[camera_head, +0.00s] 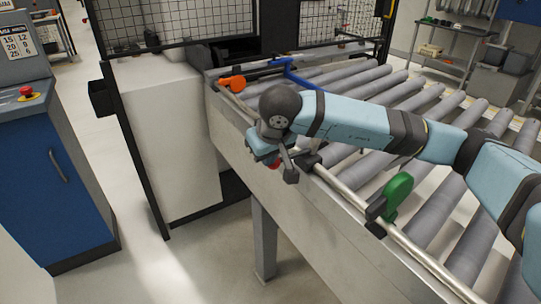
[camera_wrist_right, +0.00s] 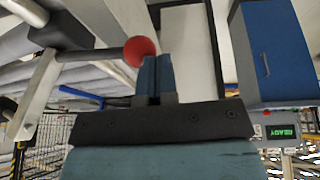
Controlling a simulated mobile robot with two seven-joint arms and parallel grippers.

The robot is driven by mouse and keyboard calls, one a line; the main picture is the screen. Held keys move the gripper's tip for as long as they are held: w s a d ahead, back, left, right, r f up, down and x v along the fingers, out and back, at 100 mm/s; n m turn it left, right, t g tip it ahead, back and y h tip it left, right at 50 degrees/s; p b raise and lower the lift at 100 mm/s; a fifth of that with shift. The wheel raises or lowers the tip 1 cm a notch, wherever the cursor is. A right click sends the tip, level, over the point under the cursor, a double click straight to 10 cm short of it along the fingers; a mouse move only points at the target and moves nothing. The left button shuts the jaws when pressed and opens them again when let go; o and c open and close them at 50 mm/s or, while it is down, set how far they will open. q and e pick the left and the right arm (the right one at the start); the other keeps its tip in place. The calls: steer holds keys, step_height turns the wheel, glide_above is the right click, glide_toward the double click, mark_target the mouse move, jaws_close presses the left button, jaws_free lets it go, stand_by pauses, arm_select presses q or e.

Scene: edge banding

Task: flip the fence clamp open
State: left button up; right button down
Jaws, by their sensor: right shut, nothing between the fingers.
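My right gripper (camera_wrist_right: 156,62) shows two blue fingers shut together with nothing between them. Beside the fingertips, on their left in the right wrist view, is the red ball knob (camera_wrist_right: 139,50) of the fence clamp. Whether the fingers touch the knob I cannot tell. A dark lever (camera_wrist_right: 88,54) runs from the knob to a dark clamp block (camera_wrist_right: 60,30) on a pale metal rail. In the head view my right gripper (camera_head: 262,150) is at the near side of the rail, with a bit of the red knob (camera_head: 275,164) showing below it. My left gripper is not in view.
The fence rail (camera_head: 345,188) runs along the near edge of the roller conveyor (camera_head: 425,205). A green clamp (camera_head: 398,192) sits nearer me on it, and an orange piece (camera_head: 232,84) farther off. A blue cabinet (camera_head: 62,190) with a red button stands at left, across open floor.

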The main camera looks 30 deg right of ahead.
steer(key=shift+a+f, duration=0.1)
steer(key=shift+f, duration=0.2)
stand_by(0.4)
steer(key=s+a+r+p, duration=0.1)
steer(key=s+a+r, duration=0.4)
steer(key=a+r, duration=0.3)
steer(key=shift+r, duration=0.7)
steer(key=shift+s, duration=0.1)
